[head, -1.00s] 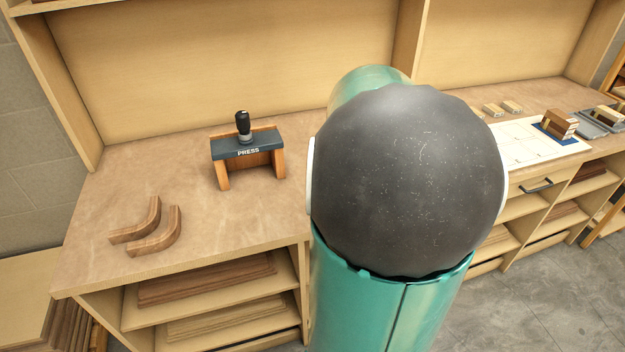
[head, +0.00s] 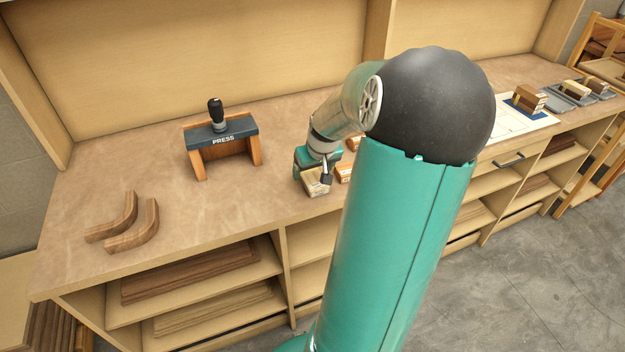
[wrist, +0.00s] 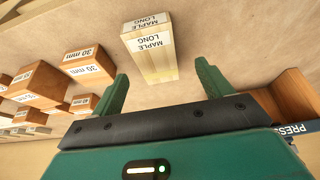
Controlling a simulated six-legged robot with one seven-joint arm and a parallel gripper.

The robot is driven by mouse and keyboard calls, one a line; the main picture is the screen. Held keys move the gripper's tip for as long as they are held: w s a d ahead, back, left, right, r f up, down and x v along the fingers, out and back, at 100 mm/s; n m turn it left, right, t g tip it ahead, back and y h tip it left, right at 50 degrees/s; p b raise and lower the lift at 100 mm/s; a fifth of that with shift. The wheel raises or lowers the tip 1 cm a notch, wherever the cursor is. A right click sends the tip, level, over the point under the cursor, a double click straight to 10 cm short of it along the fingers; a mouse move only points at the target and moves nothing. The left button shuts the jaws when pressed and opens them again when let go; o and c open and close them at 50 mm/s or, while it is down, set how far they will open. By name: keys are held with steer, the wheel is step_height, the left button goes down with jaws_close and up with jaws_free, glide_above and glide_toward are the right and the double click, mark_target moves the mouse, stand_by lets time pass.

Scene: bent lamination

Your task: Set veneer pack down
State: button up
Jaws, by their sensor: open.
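The veneer pack, a pale block labelled MAPLE LONG, is in the wrist view (wrist: 150,58) and also in the head view (head: 315,186). It appears to rest on the brown bench top (head: 275,205). My gripper (wrist: 161,68) is open, with its two green fingers spread to either side of the pack's near end. Gaps show between the fingers and the pack in the wrist view. In the head view, my gripper (head: 318,168) is right over the pack at the bench's front edge and partly covers it.
Orange blocks labelled 30 mm (wrist: 88,62) and several others sit left of the pack in the wrist view. The press (head: 222,140) stands left of my gripper. Curved wood pieces (head: 125,223) lie farther left. A white board (head: 510,118) is at the right.

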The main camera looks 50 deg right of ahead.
mark_target(312, 176)
steer(key=x, duration=0.4)
steer(key=shift+d+f, duration=0.15)
steer(key=shift+d, duration=0.15)
steer(key=shift+c, duration=0.2)
steer(key=c, duration=1.2)
steer(key=shift+o, duration=0.2)
